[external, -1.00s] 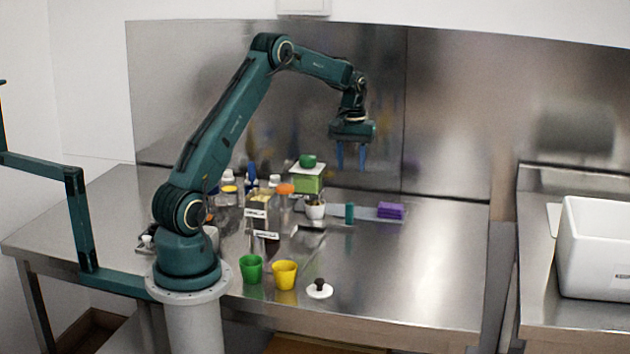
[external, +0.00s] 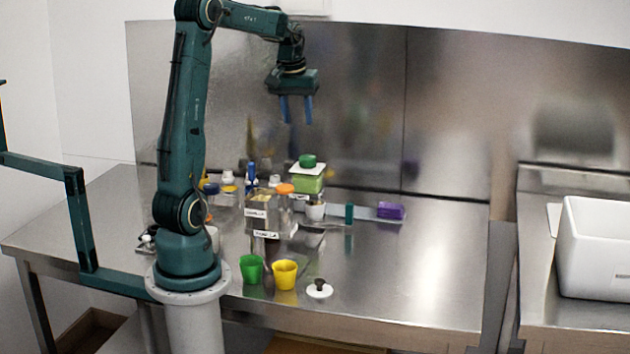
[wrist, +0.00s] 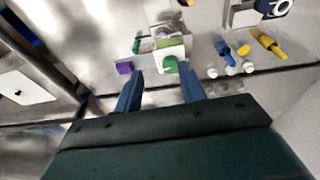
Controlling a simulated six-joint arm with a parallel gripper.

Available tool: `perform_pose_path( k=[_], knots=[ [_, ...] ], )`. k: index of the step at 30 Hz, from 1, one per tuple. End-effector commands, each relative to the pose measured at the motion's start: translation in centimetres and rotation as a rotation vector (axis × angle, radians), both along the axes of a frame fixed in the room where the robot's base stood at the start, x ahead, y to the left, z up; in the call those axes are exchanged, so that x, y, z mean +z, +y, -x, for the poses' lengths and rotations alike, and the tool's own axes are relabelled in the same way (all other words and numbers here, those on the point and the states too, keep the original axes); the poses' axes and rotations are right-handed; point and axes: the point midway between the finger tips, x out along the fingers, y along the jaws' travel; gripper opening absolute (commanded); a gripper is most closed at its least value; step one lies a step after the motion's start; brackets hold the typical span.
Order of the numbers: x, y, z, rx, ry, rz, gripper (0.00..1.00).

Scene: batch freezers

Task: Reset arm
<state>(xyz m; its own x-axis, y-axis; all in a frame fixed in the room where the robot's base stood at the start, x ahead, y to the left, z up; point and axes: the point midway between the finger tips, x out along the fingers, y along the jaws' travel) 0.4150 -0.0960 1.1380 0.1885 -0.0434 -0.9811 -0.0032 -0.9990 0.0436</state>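My gripper (external: 296,110) hangs high above the steel table, in front of the metal back panel, with its two blue fingers pointing down. The fingers are apart with nothing between them. In the wrist view my gripper (wrist: 160,92) also shows open and empty, its fingers spread well above the objects.
Below stand several bottles, a green container (external: 308,184), a purple block (external: 390,210), a green cup (external: 251,268), a yellow cup (external: 285,274) and a white lid (external: 319,288). The table's right part is clear. A white bin (external: 595,245) stands far right.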

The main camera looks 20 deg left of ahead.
Motion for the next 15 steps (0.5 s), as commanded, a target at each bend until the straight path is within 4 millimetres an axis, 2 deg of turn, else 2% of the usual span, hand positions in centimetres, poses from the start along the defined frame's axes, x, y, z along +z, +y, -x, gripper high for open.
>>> perform_pose_path(
  k=[7, 15],
  knots=[
    [2.5, 3.0, 4.9, 0.002, -0.066, 0.003, 0.40],
    [3.7, 5.6, 10.5, 0.005, -0.134, -0.002, 0.40]
  ],
)
